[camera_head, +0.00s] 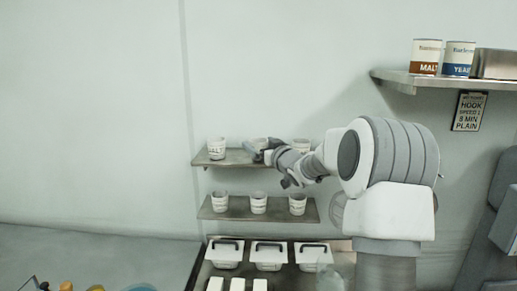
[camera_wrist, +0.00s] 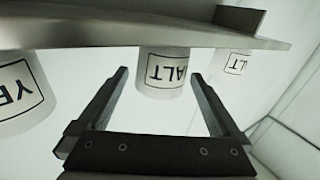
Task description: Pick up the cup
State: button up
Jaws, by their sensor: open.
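White labelled cups stand in a row on the upper shelf, with a left cup (camera_head: 217,149), a middle cup (camera_head: 260,143) partly hidden by my gripper, and a right cup (camera_head: 302,146) partly behind my arm. My gripper (camera_head: 257,154) is open at the middle cup. The wrist view appears upside down. There, a cup marked "ALT" (camera_wrist: 163,74) lies between the lines of my two open fingers (camera_wrist: 159,75), apparently beyond the tips; contact is not visible. Which cup is meant cannot be told.
A lower shelf (camera_head: 240,214) holds more cups. White lidded bins (camera_head: 226,263) stand below. A wall shelf (camera_head: 440,80) holds cans.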

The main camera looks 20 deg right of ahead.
jog(key=shift+w+a, duration=0.1)
jog(key=shift+w, duration=0.65)
jog(key=c, duration=1.4)
